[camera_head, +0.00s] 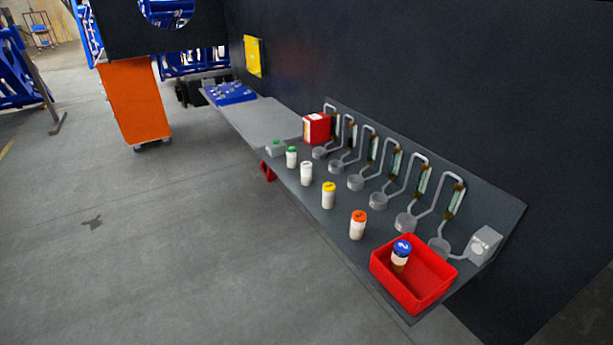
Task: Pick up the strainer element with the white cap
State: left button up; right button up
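The strainer element with the white cap (306,174) stands upright on the grey shelf (262,122) along the dark wall. It is in a row between the green-capped element (291,157) and the yellow-capped element (328,196). An orange-capped element (358,225) stands nearer in the same row. A blue-capped element (400,255) is in the red bin (413,296) at the shelf's near end. Neither of my grippers shows in the head view.
A red box (317,128) and a grey box (482,245) stand there too. An orange cabinet (135,102) is at the far left. The floor left of the shelf is clear.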

aim_at(305, 166)
jog(key=z, duration=0.15)
jog(key=i, duration=0.4)
jog(key=u, duration=1.2)
